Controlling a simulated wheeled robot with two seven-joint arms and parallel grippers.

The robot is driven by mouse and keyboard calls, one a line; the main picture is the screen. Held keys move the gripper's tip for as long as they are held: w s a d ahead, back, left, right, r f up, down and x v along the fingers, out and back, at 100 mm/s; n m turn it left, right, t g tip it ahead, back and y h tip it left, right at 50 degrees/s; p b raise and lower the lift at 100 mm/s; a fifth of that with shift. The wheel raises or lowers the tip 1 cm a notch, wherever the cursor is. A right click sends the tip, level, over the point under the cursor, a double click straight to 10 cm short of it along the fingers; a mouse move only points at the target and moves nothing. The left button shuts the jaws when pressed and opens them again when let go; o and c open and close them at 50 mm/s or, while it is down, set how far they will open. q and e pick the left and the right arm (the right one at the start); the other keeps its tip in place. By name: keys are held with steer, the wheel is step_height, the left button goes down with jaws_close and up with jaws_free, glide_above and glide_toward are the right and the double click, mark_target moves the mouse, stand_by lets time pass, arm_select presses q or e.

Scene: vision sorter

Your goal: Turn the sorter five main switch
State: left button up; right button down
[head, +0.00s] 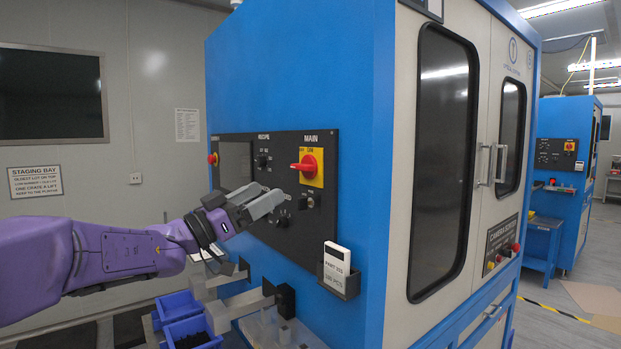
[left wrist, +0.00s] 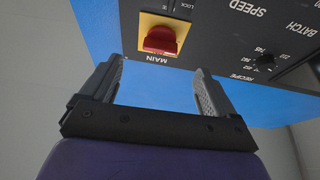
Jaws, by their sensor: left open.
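The main switch is a red rotary knob (head: 305,164) on a yellow plate, under the word MAIN on the black control panel (head: 238,160) of the blue machine. My left gripper (head: 274,201) is open and empty, in front of the panel, below and left of the knob in the head view. In the left wrist view the red knob (left wrist: 161,40) and its yellow plate appear upside down, beyond the open fingers (left wrist: 160,68) and sideways between them. The fingers appear apart from the knob. My right gripper is out of view.
Small black dials (head: 262,161) and a keyed switch (head: 308,202) sit near the knob. Another red knob (head: 213,159) is at the panel's left end. A card holder (head: 338,270) sticks out lower right. Blue bins (head: 182,318) stand below. Another blue machine (head: 560,165) is behind.

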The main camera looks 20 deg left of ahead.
mark_target(297, 168)
arm_select(q)
steer(key=x, duration=0.4)
steer(key=r+p+x, duration=0.1)
steer(key=x, duration=0.4)
steer(key=shift+s+a+r, duration=0.1)
steer(key=shift+s+a, duration=0.05)
steer(key=shift+s, duration=0.1)
steer(key=shift+w, duration=0.1)
steer(key=shift+a, duration=0.1)
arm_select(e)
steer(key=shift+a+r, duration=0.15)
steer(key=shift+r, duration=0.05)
